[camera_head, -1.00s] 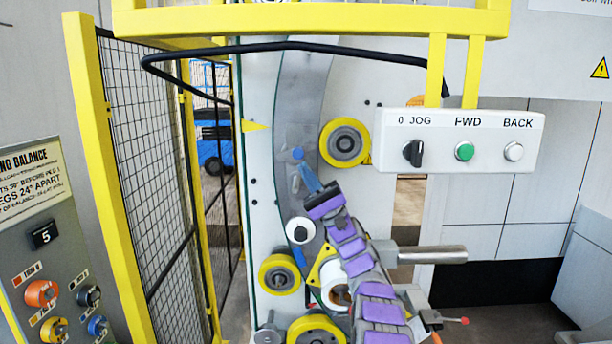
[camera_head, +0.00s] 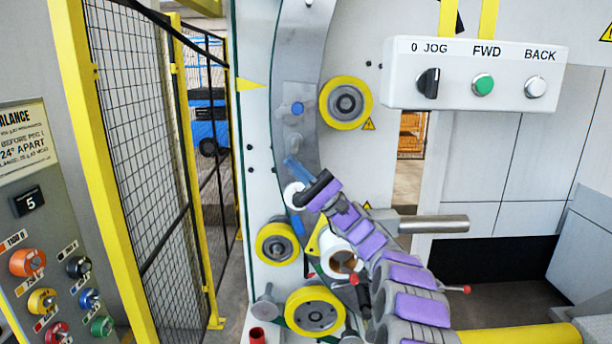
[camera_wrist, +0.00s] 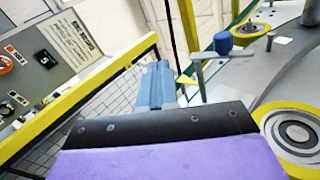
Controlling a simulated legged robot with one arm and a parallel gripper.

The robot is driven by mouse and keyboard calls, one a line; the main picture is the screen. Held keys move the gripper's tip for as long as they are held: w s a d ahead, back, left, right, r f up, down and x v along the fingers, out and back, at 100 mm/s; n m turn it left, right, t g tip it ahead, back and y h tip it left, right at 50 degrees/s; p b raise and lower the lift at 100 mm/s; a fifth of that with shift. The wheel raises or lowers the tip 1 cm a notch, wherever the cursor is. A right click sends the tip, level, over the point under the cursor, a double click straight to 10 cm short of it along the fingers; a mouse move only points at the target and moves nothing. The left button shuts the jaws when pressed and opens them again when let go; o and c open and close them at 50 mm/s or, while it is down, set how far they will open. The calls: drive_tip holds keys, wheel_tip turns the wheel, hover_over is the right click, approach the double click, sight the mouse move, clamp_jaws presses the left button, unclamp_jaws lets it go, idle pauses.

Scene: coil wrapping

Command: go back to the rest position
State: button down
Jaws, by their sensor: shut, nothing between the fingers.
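My gripper (camera_head: 290,162) is in front of the machine's curved grey ring (camera_head: 305,60). Its narrow blue fingers are together with nothing between them. In the wrist view the blue fingers (camera_wrist: 157,68) stand side by side beyond the dark wrist edge. My purple-padded arm reaches up and left from the lower right in the head view. A blue-capped knob (camera_head: 297,108) is above the fingertips, and a small white roller (camera_head: 293,194) is just below them; whether they touch it cannot be told.
Yellow-rimmed rollers (camera_head: 345,103) surround the ring. A button box (camera_head: 470,75) hangs at upper right, above a metal bar (camera_head: 433,224) near my arm. A mesh fence (camera_head: 135,120) and a panel with coloured knobs (camera_head: 28,262) are at left.

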drive_tip(key=s+a+f+g+h+b, duration=0.25)
drive_tip(key=s+a+f+h, duration=0.35)
drive_tip(key=s, duration=0.4)
drive_tip(key=s+a+f+g+h+b, duration=0.1)
drive_tip(key=s+a+f+h+b, duration=0.2)
drive_tip(key=s+a+f, duration=0.6)
drive_tip(key=s+d+f+n+h+b, duration=0.1)
drive_tip(key=s+d+f+h+b, duration=0.2)
drive_tip(key=s+d+f+h, duration=0.55)
drive_tip(key=s+d+f+n+h+b, duration=0.15)
drive_tip(key=s+d+f, duration=0.45)
drive_tip(key=s+f, duration=0.65)
drive_tip(key=s+d+f+h+b, duration=0.2)
drive_tip(key=s+d+f+h, duration=0.2)
drive_tip(key=s+d, duration=0.2)
drive_tip(key=s+d+f+h+b, duration=0.2)
drive_tip(key=s+d+f+h, duration=0.2)
drive_tip(key=d, duration=0.7)
drive_tip(key=s+f, duration=0.1)
drive_tip(key=s, duration=0.1)
drive_tip(key=shift+s+t, duration=0.35)
drive_tip(key=shift+s, duration=0.05)
drive_tip(key=shift+f, duration=0.1)
idle(1.4)
